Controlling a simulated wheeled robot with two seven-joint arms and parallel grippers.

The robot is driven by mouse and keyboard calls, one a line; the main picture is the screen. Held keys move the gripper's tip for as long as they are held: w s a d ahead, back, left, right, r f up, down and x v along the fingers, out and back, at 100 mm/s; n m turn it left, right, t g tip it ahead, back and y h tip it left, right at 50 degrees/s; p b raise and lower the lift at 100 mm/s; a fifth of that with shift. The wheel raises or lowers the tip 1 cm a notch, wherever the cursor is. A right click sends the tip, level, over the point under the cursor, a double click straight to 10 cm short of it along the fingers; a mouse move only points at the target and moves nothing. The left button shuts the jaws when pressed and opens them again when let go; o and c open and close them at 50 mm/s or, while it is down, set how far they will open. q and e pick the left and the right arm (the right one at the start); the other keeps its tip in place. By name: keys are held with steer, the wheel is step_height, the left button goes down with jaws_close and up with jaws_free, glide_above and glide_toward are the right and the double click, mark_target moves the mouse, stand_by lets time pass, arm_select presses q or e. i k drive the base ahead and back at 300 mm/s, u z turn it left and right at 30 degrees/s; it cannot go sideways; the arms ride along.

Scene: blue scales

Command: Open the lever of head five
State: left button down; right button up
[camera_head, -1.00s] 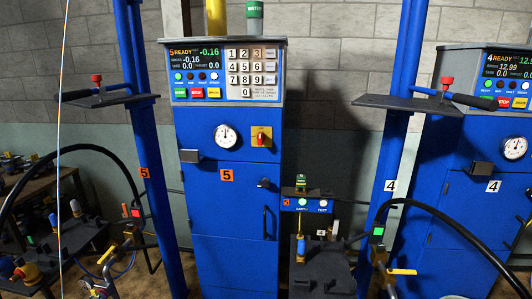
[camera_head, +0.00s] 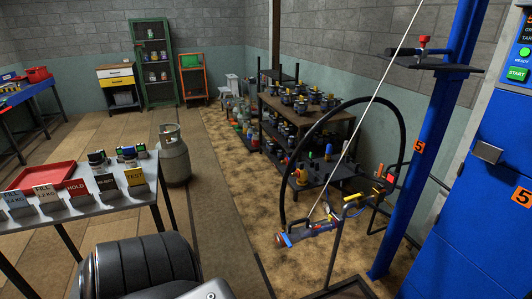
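The blue post of station five (camera_head: 440,150) carries an orange label 5 (camera_head: 419,147). A filling head (camera_head: 310,232) with blue and orange parts hangs low at the end of a pale cable, left of that post. A black hose (camera_head: 300,145) arches above it. A small yellow lever-like part (camera_head: 352,210) shows just right of the head; I cannot tell whether it is open or shut at this size. A dark rounded part of my own body fills the bottom left. Neither gripper shows.
A label table (camera_head: 100,195) with a red tray (camera_head: 38,176) stands at left. A grey gas cylinder (camera_head: 173,155) stands behind it. A dark shelf (camera_head: 318,118) of valves lines the wall. The station five cabinet (camera_head: 490,170) is at right. Floor (camera_head: 225,200) between is clear.

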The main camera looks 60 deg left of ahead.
mark_target(282, 233)
steer(key=u, duration=1.55)
